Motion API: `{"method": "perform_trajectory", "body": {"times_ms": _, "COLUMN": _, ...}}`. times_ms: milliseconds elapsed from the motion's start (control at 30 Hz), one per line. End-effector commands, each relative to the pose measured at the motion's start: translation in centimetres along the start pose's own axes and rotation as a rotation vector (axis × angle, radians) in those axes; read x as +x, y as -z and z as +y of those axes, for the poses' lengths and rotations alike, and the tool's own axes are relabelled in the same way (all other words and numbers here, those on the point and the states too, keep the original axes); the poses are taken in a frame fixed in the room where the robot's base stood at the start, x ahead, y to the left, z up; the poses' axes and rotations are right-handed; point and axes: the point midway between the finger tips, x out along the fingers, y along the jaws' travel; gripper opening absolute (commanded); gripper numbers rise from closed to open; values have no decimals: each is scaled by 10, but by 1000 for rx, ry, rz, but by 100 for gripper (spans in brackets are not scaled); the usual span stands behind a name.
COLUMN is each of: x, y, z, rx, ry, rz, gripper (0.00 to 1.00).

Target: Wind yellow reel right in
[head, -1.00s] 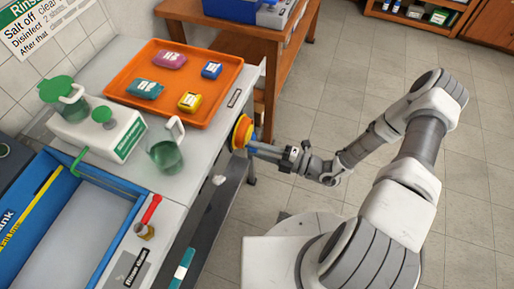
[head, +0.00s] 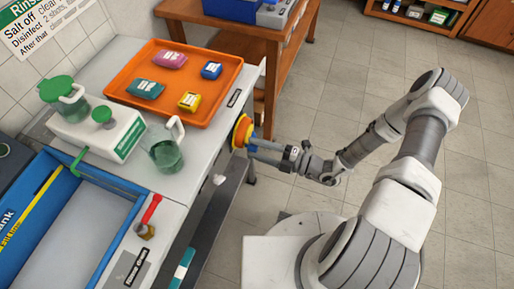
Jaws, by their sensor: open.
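The yellow reel (head: 241,131) is mounted on the front side of the white bench, just below the orange tray's right corner. It has a yellow disc with an orange part around or behind it. My gripper (head: 256,145) points left at the reel from the right. Its fingers are spread apart, with their tips at or very close to the reel's face. I cannot tell whether they touch it. The details between the fingertips are too small to make out.
An orange tray (head: 226,88) with several small packets lies on the bench. A wooden table (head: 272,45) stands behind. Tiled floor to the right is open.

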Motion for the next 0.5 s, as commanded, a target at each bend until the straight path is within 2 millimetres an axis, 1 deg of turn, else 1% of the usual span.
{"method": "perform_trajectory", "body": {"times_ms": 67, "x": -6, "y": -1, "z": 0, "rx": -1, "ry": 1, "rz": -2, "gripper": 61}}
{"method": "perform_trajectory", "body": {"times_ms": 167, "x": -19, "y": -1, "z": 0, "rx": -2, "ry": 1, "rz": -4, "gripper": 61}}
{"method": "perform_trajectory", "body": {"times_ms": 267, "x": -41, "y": -2, "z": 0, "rx": -2, "ry": 2, "rz": -5, "gripper": 61}}
{"method": "perform_trajectory", "body": {"times_ms": 500, "x": -101, "y": -1, "z": 0, "rx": -2, "ry": 2, "rz": -6, "gripper": 61}}
